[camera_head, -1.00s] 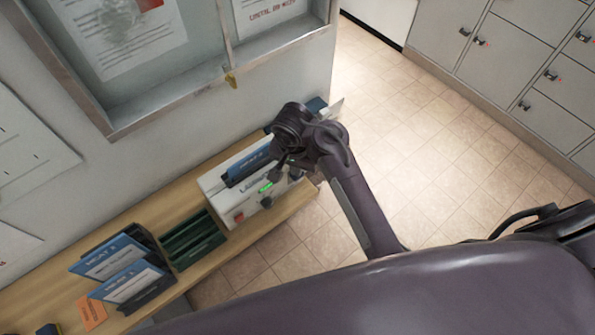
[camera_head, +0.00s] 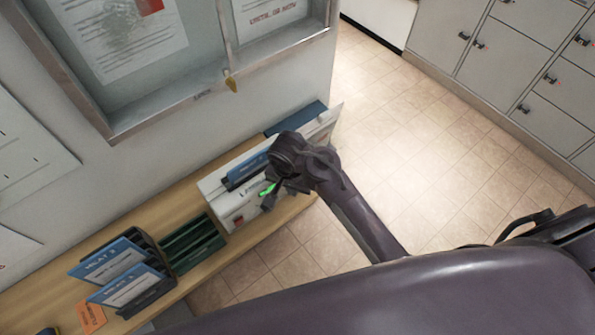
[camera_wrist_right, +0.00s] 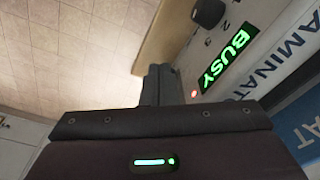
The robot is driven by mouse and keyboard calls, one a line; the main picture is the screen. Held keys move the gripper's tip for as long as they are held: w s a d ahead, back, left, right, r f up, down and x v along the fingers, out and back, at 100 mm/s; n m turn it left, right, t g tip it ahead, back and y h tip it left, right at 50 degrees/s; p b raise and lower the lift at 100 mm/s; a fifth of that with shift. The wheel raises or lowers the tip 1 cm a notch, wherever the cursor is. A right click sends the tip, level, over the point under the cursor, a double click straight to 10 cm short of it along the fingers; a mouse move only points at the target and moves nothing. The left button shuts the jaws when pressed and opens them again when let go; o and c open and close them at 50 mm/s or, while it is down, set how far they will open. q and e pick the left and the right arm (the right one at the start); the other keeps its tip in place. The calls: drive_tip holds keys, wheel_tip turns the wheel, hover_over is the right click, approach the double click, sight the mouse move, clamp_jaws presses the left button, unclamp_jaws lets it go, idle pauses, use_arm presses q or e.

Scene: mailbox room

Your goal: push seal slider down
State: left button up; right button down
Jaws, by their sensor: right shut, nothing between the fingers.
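The white laminator (camera_head: 211,186) stands on the wooden shelf, with a blue-and-white card (camera_head: 246,168) upright in its top. Its lit green display (camera_head: 267,189) is partly covered by my right gripper (camera_head: 270,201) in the head view. In the right wrist view the display (camera_wrist_right: 226,61) reads BUSY, beside a small red light (camera_wrist_right: 194,93) and a black knob (camera_wrist_right: 208,12). My right gripper (camera_wrist_right: 163,84) is shut and empty, close to the laminator's front face. I cannot tell whether it touches. I cannot make out the seal slider. My left gripper is out of view.
The wooden shelf (camera_head: 172,215) also holds a green slotted rack (camera_head: 192,243), blue-and-white cards in dark holders (camera_head: 150,290) and an orange card (camera_head: 91,317). A framed notice board (camera_head: 165,110) hangs above. Grey lockers (camera_head: 505,55) stand across open tiled floor.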

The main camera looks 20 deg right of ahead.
drive_tip(key=shift+s, duration=0.15)
drive_tip(key=shift+r, duration=0.1)
wheel_tip(320, 180, up, 8)
drive_tip(key=b, duration=0.2)
drive_tip(key=shift+s+a+f, duration=0.2)
drive_tip(key=shift+s+a, duration=0.1)
idle(0.4)
